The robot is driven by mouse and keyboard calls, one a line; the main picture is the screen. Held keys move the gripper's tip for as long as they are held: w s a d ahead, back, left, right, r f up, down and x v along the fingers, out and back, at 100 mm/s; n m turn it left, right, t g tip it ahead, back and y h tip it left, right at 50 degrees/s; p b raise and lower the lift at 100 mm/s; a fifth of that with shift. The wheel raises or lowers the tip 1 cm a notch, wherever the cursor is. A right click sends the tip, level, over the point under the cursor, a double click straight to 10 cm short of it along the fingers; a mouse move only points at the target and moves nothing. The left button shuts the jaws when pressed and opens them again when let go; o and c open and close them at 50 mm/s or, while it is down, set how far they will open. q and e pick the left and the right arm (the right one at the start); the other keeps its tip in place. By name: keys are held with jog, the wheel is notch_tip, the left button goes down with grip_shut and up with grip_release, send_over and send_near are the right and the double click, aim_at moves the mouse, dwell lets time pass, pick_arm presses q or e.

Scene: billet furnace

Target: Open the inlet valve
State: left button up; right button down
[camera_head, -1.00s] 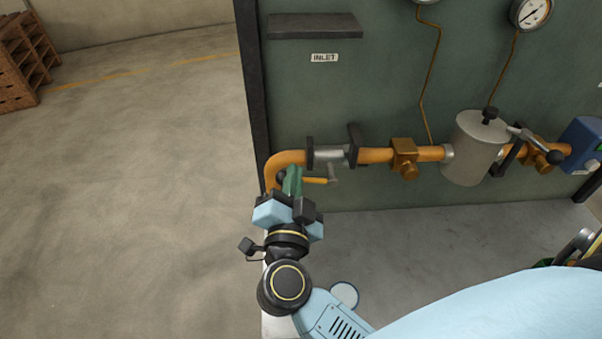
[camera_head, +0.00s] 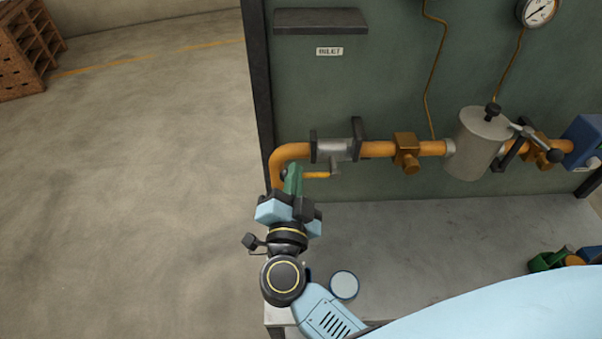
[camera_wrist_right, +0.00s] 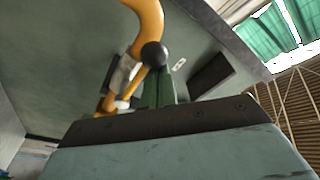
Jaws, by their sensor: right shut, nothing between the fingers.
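The inlet valve (camera_head: 336,150) is a grey body in the orange pipe, below the INLET label (camera_head: 329,51). Its yellow lever (camera_head: 317,175) runs left, roughly along the pipe, to a black ball knob partly hidden by my gripper. My right gripper (camera_head: 293,178) has green fingers, shut and empty, at the lever's knob end. In the right wrist view the black knob (camera_wrist_right: 153,55) sits just beyond the fingertips (camera_wrist_right: 158,88), with the lever (camera_wrist_right: 139,80) behind it. I cannot tell whether the fingers touch the knob. My left gripper is not in view.
The pipe continues right through a brass fitting (camera_head: 406,152) to a grey cylinder (camera_head: 476,143) with a handle. A round white-topped item (camera_head: 344,285) stands on the grey bench (camera_head: 430,235) near my forearm. A green bin (camera_head: 547,260) is at right. Open floor lies left.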

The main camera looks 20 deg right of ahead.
notch_tip(320, 180, up, 4)
jog(key=d+p, duration=0.2)
jog(key=p, duration=0.4)
jog(key=b+v, duration=0.3)
jog(key=v, duration=0.7)
jog(key=shift+s+d+f+b, duration=0.2)
jog(key=shift+d+f+b, duration=0.05)
jog(key=shift+f+b, duration=0.15)
